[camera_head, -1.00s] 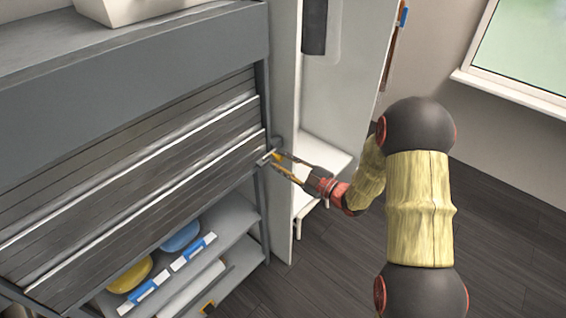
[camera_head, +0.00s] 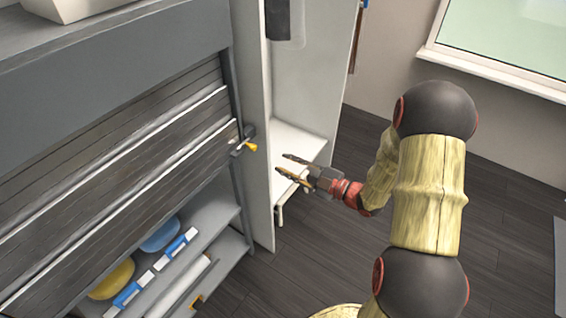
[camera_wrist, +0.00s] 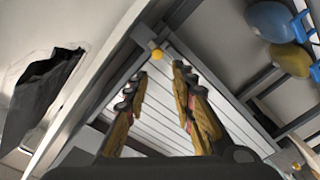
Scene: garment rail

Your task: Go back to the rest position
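My gripper (camera_head: 283,166) is open and empty, in front of the white cabinet at the right end of the grey shutter unit. In the wrist view its two fingers (camera_wrist: 161,70) are spread apart with nothing between them. A small latch with a yellow knob (camera_head: 250,146) sits on the right edge of the slatted shutter (camera_head: 120,180). The gripper is apart from it, to its right in the head view. The yellow knob (camera_wrist: 157,54) also shows beyond the fingertips in the wrist view.
Below the shutter, open shelves hold a blue object (camera_head: 160,234) and a yellow one (camera_head: 111,280). The white cabinet (camera_head: 256,130) stands beside the unit, with a dark hanging item (camera_head: 284,20) in it. A window (camera_head: 510,35) is at the back right.

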